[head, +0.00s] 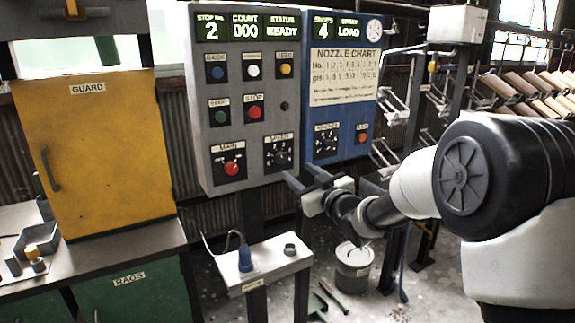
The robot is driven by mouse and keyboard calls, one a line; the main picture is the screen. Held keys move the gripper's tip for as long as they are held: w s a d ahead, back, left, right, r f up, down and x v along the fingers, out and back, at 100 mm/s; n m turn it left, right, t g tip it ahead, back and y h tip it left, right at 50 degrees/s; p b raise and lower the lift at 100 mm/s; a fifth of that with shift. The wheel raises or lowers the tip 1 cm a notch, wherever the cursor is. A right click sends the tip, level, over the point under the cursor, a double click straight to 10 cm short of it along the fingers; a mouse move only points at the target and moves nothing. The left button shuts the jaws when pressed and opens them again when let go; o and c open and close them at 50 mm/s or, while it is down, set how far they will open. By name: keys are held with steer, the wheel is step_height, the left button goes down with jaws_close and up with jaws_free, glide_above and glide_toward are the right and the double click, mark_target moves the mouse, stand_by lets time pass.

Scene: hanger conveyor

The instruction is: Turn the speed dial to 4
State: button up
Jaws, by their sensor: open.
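A grey control panel (240,172) carries a dark dial (278,154) with small numbers around it, at its lower right. The label above this dial is blurred but may read SPEED; its setting is too small to read. A similar dark dial (326,142) sits on the blue panel (342,114) to the right, under another blurred label. My gripper (299,176) is open and appears empty, below and slightly right of the grey panel's dial. Its dark fingers point toward the panel and seem apart from the dial, though depth is hard to judge.
A red MAIN knob (231,169) and several buttons share the grey panel. Below my gripper stands a small white shelf (270,262) with a blue-handled item (244,257). A yellow GUARD cabinet (95,150) is at left, a bucket (353,268) on the floor.

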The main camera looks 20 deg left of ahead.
mark_target(283, 159)
steer(key=x, duration=0.9)
steer(key=shift+d, duration=0.1)
steer(key=c, duration=1.1)
